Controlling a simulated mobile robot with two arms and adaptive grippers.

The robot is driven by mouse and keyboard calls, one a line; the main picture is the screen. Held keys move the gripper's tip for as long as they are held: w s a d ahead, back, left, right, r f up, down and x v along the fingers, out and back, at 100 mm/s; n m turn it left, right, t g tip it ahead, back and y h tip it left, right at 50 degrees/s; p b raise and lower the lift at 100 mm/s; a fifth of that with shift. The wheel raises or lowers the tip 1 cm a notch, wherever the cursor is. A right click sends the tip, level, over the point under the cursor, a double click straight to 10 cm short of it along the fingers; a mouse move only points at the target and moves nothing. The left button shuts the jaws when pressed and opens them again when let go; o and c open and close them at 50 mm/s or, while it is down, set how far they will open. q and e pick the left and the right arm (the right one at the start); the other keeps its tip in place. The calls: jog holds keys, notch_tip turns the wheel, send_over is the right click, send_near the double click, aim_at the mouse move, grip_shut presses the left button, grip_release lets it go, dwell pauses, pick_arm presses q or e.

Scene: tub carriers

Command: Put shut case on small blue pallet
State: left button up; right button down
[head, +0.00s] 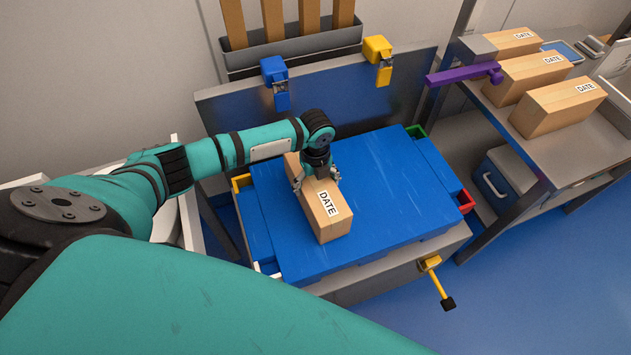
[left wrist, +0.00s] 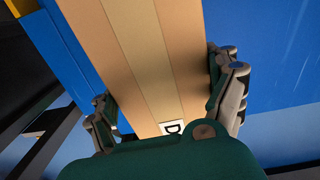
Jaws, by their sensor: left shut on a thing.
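A shut cardboard case (head: 328,212) with a "DATE" label rests on, or just over, the left part of the small blue pallet (head: 393,190); I cannot tell if it touches. My left gripper (head: 317,182) is shut on the case from above, one finger on each side. In the left wrist view the case (left wrist: 150,65) lies between the fingers of the gripper (left wrist: 165,100), with blue pallet surface (left wrist: 275,60) beside it. Part of the case's top is hidden by the gripper. My right gripper is not in view.
Coloured corner brackets, among them a red one (head: 466,201) and a green one (head: 415,132), surround the pallet. Several similar cases (head: 560,105) stand on a grey bench at the right. A yellow lever (head: 437,280) sticks out in front. The pallet's right part is bare.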

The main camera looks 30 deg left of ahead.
pick_arm(q)
jog(key=shift+w+f+b, duration=0.1)
jog(key=shift+f+b, duration=0.2)
jog(key=shift+f, duration=0.1)
jog(key=o, duration=1.5)
jog(key=shift+c, duration=0.2)
jog(key=shift+o, duration=0.2)
jog(key=shift+s+f, duration=0.15)
jog(key=shift+s, duration=0.05)
notch_tip(320, 180, up, 12)
jog(key=shift+w+r, duration=0.1)
jog(key=shift+r, duration=0.1)
